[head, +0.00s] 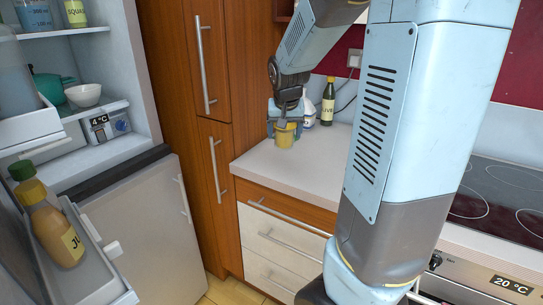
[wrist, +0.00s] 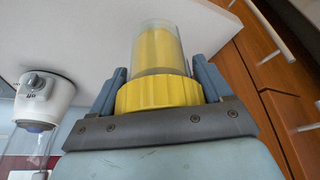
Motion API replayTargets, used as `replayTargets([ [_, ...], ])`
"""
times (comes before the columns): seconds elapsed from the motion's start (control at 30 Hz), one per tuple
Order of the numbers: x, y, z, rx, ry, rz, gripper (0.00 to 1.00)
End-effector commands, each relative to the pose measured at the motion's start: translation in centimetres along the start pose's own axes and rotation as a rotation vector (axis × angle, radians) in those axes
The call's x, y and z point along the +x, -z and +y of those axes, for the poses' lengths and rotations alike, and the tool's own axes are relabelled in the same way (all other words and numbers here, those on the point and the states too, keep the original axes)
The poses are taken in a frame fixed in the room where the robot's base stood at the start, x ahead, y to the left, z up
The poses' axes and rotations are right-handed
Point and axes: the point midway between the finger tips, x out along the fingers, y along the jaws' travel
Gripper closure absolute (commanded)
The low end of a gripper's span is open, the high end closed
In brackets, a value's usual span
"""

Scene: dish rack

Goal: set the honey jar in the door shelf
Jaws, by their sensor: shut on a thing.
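The honey jar (head: 285,137) is a small clear jar with yellow contents and a yellow lid, at the back of the counter. It also shows in the wrist view (wrist: 159,50), with its ribbed yellow lid nearest the camera. My gripper (head: 284,124) is shut on it from above, with one finger on each side of the lid in the wrist view (wrist: 160,88). I cannot tell whether the jar touches the counter. The door shelf (head: 96,247) is a pale tray on the open fridge door at lower left. It holds a juice bottle (head: 52,225) with a green cap.
The open fridge (head: 133,125) stands at left, with a white bowl (head: 84,95) inside. A dark bottle (head: 328,102) stands behind the jar. A white appliance (wrist: 45,95) shows in the wrist view. The counter's front (head: 290,170) is clear; a cooktop (head: 490,190) lies at right.

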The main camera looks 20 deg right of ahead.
Motion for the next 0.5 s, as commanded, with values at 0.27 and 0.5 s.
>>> replayTargets([
  [0.27,0.02,0.10,0.42,0.008,-0.003,0.001,0.68],
  [0.5,0.68,0.67,0.49,0.012,-0.005,-0.001,0.68],
])
